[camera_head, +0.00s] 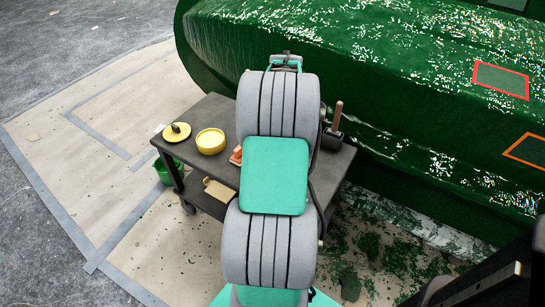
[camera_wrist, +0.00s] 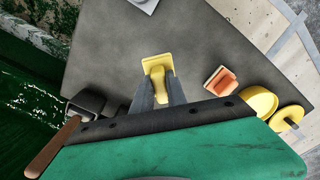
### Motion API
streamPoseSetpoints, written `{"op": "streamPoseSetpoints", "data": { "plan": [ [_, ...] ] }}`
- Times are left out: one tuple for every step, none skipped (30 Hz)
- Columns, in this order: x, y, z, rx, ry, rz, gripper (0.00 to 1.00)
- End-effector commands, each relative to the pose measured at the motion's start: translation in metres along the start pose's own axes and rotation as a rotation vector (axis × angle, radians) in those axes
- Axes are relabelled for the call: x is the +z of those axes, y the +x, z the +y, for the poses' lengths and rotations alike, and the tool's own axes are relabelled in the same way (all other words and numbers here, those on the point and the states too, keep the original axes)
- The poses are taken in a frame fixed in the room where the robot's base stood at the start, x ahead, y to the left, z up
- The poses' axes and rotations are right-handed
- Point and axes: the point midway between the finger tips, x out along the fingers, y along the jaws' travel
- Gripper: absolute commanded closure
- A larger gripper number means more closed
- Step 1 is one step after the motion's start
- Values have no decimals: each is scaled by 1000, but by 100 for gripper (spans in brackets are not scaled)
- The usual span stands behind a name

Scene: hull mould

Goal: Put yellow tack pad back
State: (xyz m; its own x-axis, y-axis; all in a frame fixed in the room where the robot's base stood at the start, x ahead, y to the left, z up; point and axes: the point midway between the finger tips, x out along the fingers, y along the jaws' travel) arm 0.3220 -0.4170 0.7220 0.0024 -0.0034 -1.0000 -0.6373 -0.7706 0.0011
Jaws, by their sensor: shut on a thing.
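The yellow tack pad (camera_wrist: 157,66) shows in the wrist view as a yellow block with a grip, between the fingertips of my gripper (camera_wrist: 156,92). My gripper is shut on its grip. The pad is over the bare grey top of the cart (camera_wrist: 120,40); I cannot tell whether it touches the top. In the head view my arm hides the gripper and the pad, and covers the middle of the cart (camera_head: 208,110).
An orange block (camera_wrist: 220,80), a yellow bowl (camera_wrist: 258,104) and a yellow lid (camera_wrist: 288,118) lie right of the pad. A dark holder (camera_wrist: 86,102) and a wooden handle (camera_wrist: 52,148) are left. The green hull (camera_head: 400,70) stands beyond the cart. A green bucket (camera_head: 163,172) is beside it.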

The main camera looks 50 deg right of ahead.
Motion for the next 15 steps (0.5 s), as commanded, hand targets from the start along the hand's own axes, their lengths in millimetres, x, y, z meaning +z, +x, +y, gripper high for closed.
{"op": "streamPoseSetpoints", "data": {
  "plan": [
    [-5,17,-8,-2,-1,-8,100],
    [-8,22,-11,-2,-2,-6,100],
    [-12,29,-15,-1,0,-6,100],
    [-15,33,-18,-1,1,-5,100],
    [-17,36,-20,-1,1,-5,100],
    [-19,39,-22,-1,1,-5,100],
    [-20,41,-23,-1,1,-4,100],
    [-22,44,-24,-1,1,-4,100],
    [-24,48,-27,-1,1,-5,100],
    [-26,52,-29,-1,1,-5,100],
    [-26,58,-30,-1,2,-6,100],
    [-25,67,-29,-2,3,-7,100],
    [-25,72,-29,-1,3,-6,100],
    [-26,77,-29,-1,3,-5,100],
    [-26,80,-29,-1,3,-4,100]
  ]
}}
